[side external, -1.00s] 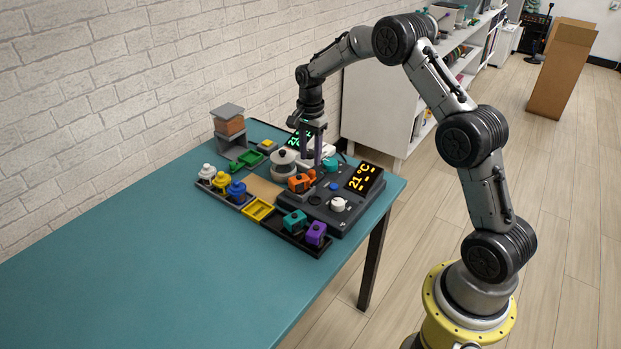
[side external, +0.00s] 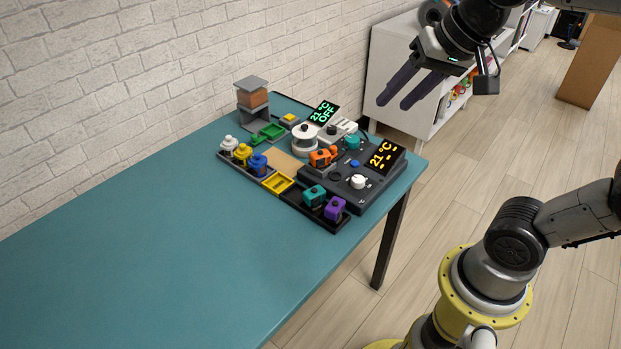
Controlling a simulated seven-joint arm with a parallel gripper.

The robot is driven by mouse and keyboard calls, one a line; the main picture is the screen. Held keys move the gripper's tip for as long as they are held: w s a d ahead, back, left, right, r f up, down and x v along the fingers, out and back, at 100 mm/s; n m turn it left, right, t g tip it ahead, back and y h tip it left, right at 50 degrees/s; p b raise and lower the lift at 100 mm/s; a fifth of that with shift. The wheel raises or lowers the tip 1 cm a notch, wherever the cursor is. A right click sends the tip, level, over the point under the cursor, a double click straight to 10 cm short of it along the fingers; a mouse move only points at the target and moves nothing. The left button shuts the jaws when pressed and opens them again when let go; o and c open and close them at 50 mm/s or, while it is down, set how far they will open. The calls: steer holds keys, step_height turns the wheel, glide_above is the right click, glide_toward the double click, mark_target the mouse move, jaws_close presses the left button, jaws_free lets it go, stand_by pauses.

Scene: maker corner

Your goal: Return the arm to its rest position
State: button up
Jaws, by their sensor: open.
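My gripper (side external: 392,98) is at the top right of the side external view, raised in the air in front of the white shelf. Its two dark fingers are apart with nothing between them. It points down and to the left, clear of the table and everything on it. My arm's base stands at the lower right. Part of my arm runs out of the picture at the right and top edges.
The teal table (side external: 160,260) carries a dark station (side external: 345,190) with a lit display (side external: 386,154), an orange piece (side external: 323,156), a white round pot (side external: 305,139), a yellow tray (side external: 278,184) and several coloured pieces. A white shelf (side external: 395,70) stands behind. The table's left part is bare.

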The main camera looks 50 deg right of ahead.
steer(key=s+f+n, duration=0.7)
steer(key=s, duration=0.1)
steer(key=shift+s+a+n+g, duration=0.2)
steer(key=shift+a+n+g, duration=0.1)
steer(key=shift+a, duration=0.1)
